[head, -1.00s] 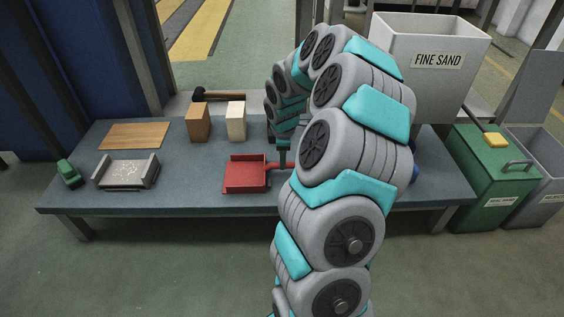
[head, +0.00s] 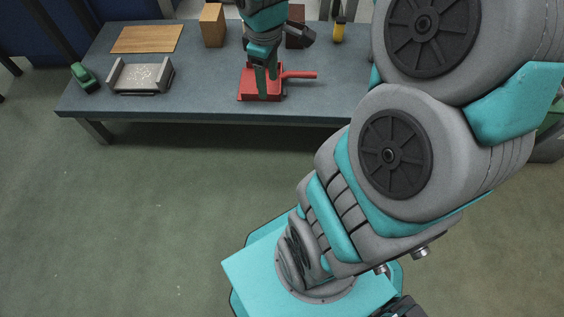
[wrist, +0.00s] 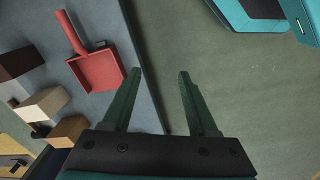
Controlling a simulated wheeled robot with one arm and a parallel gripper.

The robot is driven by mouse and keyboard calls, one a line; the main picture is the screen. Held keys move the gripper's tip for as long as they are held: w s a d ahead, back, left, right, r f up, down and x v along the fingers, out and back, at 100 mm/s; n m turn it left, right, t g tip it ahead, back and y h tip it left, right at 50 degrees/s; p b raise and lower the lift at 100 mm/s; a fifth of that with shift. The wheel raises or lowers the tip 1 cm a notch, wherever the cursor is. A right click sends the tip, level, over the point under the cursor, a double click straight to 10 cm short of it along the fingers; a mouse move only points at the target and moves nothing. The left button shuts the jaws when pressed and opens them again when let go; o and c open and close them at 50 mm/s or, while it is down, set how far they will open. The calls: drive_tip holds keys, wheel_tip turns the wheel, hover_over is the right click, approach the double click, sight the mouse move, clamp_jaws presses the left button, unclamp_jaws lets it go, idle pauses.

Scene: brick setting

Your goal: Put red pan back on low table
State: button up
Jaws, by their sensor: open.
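The red pan (head: 246,84) sits flat on the low table (head: 207,93), near its front edge, with its handle pointing right. In the wrist view the red pan (wrist: 98,71) lies to the left of my fingers, apart from them. My gripper (head: 267,88) is open and empty, and in the head view its fingers cover part of the pan. In the wrist view my gripper (wrist: 160,72) is clear of the pan, over the table's front edge and the floor.
On the table are a wooden board (head: 147,39), a grey tray-like holder (head: 140,77), a green object (head: 83,76) and a tan block (head: 212,25). A yellow-and-black item (head: 339,31) stands behind, to the right. The green floor before the table is clear.

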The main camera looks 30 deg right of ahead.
drive_tip(key=s+a+m+g, duration=0.1)
drive_tip(key=s+a+m, duration=0.2)
drive_tip(key=s, duration=0.7)
drive_tip(key=s+a+m+g, duration=0.1)
drive_tip(key=s+a+m, duration=0.3)
drive_tip(key=s, duration=0.7)
drive_tip(key=shift+a+r, duration=0.3)
drive_tip(key=shift+a, duration=0.8)
